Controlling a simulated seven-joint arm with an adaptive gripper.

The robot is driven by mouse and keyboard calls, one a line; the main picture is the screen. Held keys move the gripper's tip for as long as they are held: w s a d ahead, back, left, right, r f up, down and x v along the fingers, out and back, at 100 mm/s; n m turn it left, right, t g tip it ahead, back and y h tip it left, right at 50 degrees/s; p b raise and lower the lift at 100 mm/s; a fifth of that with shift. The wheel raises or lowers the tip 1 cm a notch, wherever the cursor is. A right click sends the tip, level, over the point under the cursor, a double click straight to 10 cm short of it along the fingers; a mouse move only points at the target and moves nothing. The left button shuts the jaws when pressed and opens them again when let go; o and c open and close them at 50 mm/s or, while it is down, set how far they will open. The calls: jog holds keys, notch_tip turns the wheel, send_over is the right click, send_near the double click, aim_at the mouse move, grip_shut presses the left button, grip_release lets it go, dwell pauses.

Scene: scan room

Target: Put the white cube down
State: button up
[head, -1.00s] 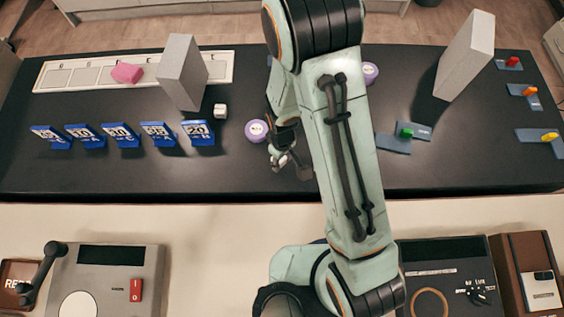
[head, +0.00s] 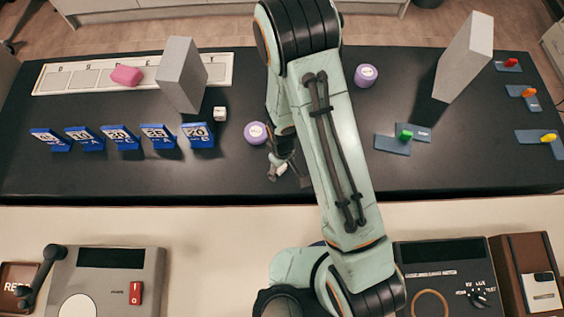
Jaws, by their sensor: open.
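A small white cube (head: 220,113) sits on the black table, right of the tall grey block and just above the rightmost blue number card. Nothing is touching it from my side. My gripper (head: 284,170) is open, low over the table to the lower right of the cube and clearly apart from it. A small pale patch shows between its fingers; I cannot tell whether it is a gripper part or an object. My forearm hides part of the table to the right.
A purple-rimmed disc (head: 256,133) lies close to my gripper; another (head: 366,75) is beyond the arm. A tall grey slab (head: 463,57) stands right.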

jog(key=s+d+r+m, duration=0.2)
jog(key=r, duration=0.8)
jog(key=s+d+r+m, duration=0.1)
jog(key=s+d+r, duration=0.1)
jog(key=r, duration=0.8)
jog(key=s+d+r+m, duration=0.3)
jog(key=s+r, duration=0.3)
jog(key=s, duration=0.4)
jog(key=shift+d+r+m+y, duration=0.25)
jog(key=shift+d+m+y, duration=0.15)
jog(key=shift+m, duration=0.5)
jog(key=shift+w, duration=0.1)
jog(key=shift+o, duration=0.5)
